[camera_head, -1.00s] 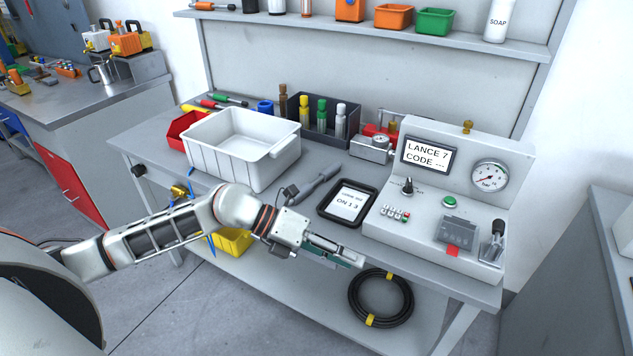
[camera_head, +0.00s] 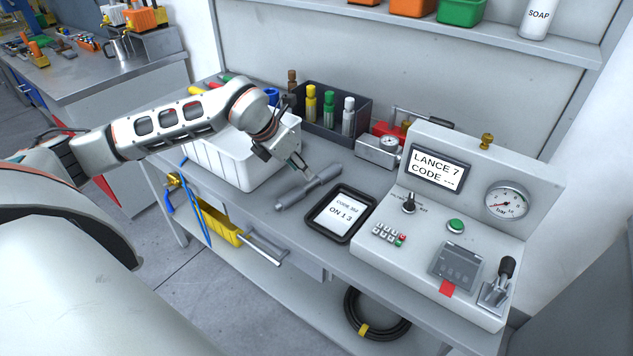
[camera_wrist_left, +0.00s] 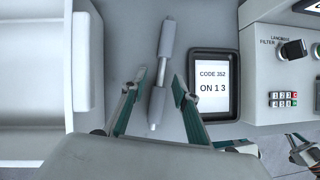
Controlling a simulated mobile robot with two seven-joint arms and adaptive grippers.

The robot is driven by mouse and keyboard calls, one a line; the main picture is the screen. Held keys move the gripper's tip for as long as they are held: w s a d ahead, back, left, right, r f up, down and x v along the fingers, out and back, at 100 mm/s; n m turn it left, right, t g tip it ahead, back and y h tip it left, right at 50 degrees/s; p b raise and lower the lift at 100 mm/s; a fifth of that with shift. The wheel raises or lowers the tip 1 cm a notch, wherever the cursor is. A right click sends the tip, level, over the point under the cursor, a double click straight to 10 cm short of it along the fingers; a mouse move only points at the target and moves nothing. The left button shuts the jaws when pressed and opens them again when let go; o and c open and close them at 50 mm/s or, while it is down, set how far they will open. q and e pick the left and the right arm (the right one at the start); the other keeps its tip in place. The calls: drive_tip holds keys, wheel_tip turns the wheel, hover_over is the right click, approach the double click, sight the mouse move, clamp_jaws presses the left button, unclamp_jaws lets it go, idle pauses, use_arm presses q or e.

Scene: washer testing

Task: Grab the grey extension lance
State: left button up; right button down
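The grey extension lance (camera_head: 309,188) lies on the bench between the white bin and the black-framed tablet, a rod with two thicker grey sections. In the left wrist view the lance (camera_wrist_left: 166,38) runs away from me, its near section between the fingertips in the picture. My left gripper (camera_head: 304,174) is above the lance with its fingers pointing down at it. The left wrist view shows this gripper (camera_wrist_left: 160,76) open, its two green-sided fingers spread on either side of the lance, not closed on it.
The white bin (camera_head: 215,164) stands left of the lance. The tablet (camera_head: 341,213), reading "CODE 352 ON 1 3", lies close on its right. The test console (camera_head: 445,225) shows "LANCE 7 CODE ---". A dark rack (camera_head: 348,106) with colored nozzles stands behind.

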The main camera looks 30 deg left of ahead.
sight(308, 185)
use_arm(q)
drive_tip(key=x, duration=0.3)
drive_tip(key=s+x, duration=0.1)
drive_tip(key=x, duration=0.1)
drive_tip(key=shift+d+f, duration=0.2)
drive_tip(key=shift+f, duration=0.35)
drive_tip(key=shift+w+f, duration=0.3)
drive_tip(key=shift+f, duration=0.1)
drive_tip(key=shift+r, duration=0.1)
clamp_jaws()
